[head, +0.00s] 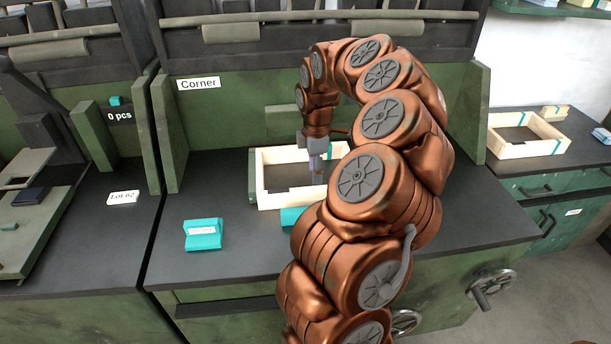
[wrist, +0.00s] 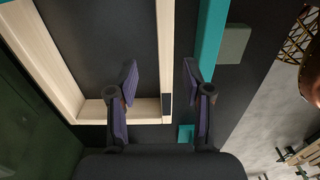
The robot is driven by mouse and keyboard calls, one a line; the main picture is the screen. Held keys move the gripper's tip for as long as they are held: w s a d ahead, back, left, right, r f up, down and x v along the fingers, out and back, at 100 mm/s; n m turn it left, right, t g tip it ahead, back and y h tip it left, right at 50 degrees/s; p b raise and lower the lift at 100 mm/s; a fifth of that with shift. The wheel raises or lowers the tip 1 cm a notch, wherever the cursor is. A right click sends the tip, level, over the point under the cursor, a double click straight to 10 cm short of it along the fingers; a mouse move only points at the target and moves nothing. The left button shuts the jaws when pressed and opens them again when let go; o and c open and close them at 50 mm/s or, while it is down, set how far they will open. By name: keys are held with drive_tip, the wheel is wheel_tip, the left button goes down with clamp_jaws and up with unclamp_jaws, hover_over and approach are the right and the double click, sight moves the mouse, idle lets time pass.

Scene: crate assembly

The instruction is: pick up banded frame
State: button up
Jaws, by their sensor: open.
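A pale wooden rectangular frame (head: 262,188) lies on the dark top of the middle bench, partly hidden by my arm. I see no band on its visible walls in the head view. My gripper (head: 316,170) is low over the frame. In the wrist view my gripper (wrist: 160,78) is open, with one finger on each side of a wooden wall of this frame (wrist: 165,40). I cannot tell whether the fingers touch it. Another wooden frame, with teal bands (head: 500,152), sits on the right bench.
A teal block (head: 203,234) stands front left; another teal piece (head: 290,216) is at the frame's front. Green side panels (head: 169,140) bound the bench.

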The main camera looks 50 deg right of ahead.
sight(313, 187)
drive_tip(key=shift+a+f+p, duration=0.1)
drive_tip(key=shift+a+f, duration=0.05)
drive_tip(key=shift+f, duration=1)
drive_tip(key=shift+a+f+p, duration=0.1)
drive_tip(key=shift+a+f, duration=0.1)
drive_tip(key=shift+f, duration=0.95)
drive_tip(key=shift+a+f+p, duration=0.1)
drive_tip(key=shift+a+f, duration=0.05)
drive_tip(key=shift+f, duration=1)
clamp_jaws()
